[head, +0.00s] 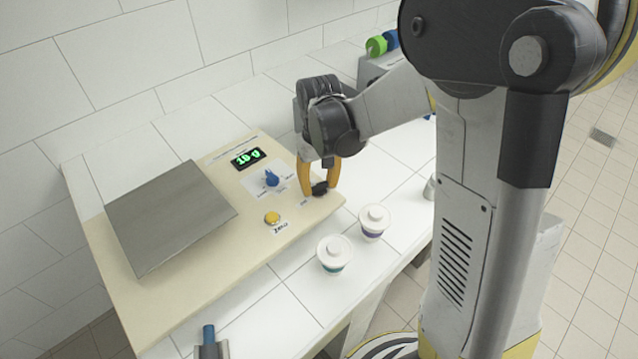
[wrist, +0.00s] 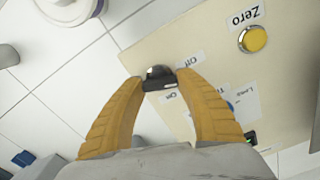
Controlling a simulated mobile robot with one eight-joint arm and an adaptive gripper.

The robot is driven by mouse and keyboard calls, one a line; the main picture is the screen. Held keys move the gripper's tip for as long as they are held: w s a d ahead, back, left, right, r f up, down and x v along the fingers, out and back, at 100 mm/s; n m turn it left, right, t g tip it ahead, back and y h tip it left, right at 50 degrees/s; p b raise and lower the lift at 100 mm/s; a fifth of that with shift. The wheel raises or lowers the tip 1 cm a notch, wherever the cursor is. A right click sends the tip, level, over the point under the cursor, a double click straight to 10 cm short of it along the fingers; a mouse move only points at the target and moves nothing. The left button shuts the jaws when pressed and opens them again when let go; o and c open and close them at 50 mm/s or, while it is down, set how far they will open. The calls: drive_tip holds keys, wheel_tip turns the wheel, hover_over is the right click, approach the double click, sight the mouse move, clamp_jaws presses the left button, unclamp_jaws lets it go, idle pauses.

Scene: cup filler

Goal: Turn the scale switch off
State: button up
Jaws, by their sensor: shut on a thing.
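The scale is a beige board with a grey metal weighing plate (head: 170,216) on its left and a lit green display (head: 248,158). Its black switch (head: 320,187) sits near the board's right front corner. My gripper (head: 319,188) reaches down over it with yellow fingers. In the wrist view my gripper (wrist: 162,80) has its fingertips closed on both sides of the black switch (wrist: 160,76). "Off" and "On" labels lie on either side of the switch. Which way the switch is set is hard to tell.
A yellow Zero button (head: 272,218) and a blue knob (head: 271,178) are on the board near my gripper. A blue-handled thing (head: 209,340) is at the front edge.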

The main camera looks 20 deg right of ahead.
sight(319, 184)
drive_tip(key=shift+n, duration=1.7)
drive_tip(key=o, duration=1.2)
wheel_tip(319, 184, up, 12)
